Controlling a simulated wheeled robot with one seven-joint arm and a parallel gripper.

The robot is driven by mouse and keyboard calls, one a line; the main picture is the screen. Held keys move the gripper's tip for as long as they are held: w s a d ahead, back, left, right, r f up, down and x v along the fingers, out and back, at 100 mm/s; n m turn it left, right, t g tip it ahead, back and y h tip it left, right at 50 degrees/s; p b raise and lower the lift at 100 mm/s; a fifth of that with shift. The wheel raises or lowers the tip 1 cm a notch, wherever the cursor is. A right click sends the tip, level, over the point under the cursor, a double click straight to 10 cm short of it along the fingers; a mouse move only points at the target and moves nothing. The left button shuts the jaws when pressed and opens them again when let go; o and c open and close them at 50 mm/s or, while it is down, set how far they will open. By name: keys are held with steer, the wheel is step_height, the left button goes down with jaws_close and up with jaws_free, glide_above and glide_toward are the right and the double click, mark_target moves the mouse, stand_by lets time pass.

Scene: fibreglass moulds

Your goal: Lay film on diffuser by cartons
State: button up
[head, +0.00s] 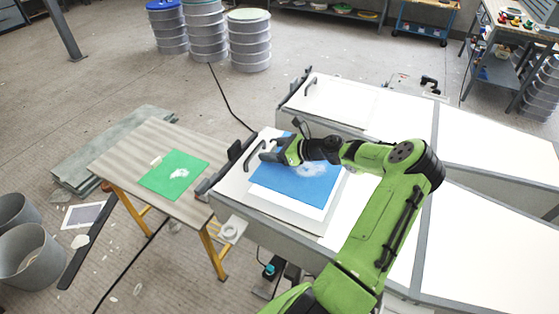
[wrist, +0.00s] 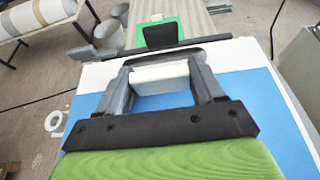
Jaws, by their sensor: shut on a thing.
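A blue sheet (head: 305,185) with a pale print, probably the film, lies over or just above a white sheet on the near white-topped bench (head: 340,215). My gripper (head: 273,152) is at the blue sheet's far left edge. In the wrist view my gripper (wrist: 162,78) is shut on a white block (wrist: 160,77) at the edge of the blue sheet (wrist: 245,100). I cannot tell whether the blue sheet touches the surface below. White panels that may be diffusers top both benches; the far one (head: 335,100) is bare. I cannot make out any cartons.
A green sheet (head: 165,182) with a small white block lies on a trestle table (head: 125,160) at the left. A dark bar and a handle stand along the bench's left edge. Grey buckets (head: 28,250) are on the floor at lower left; drum stacks (head: 207,35) stand behind.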

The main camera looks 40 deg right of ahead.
steer(key=f, duration=0.3)
steer(key=shift+d+f, duration=0.15)
steer(key=shift+d, duration=0.05)
steer(key=shift+a+f, duration=0.1)
steer(key=shift+f, duration=0.7)
steer(key=o, duration=1)
steer(key=shift+o, duration=0.2)
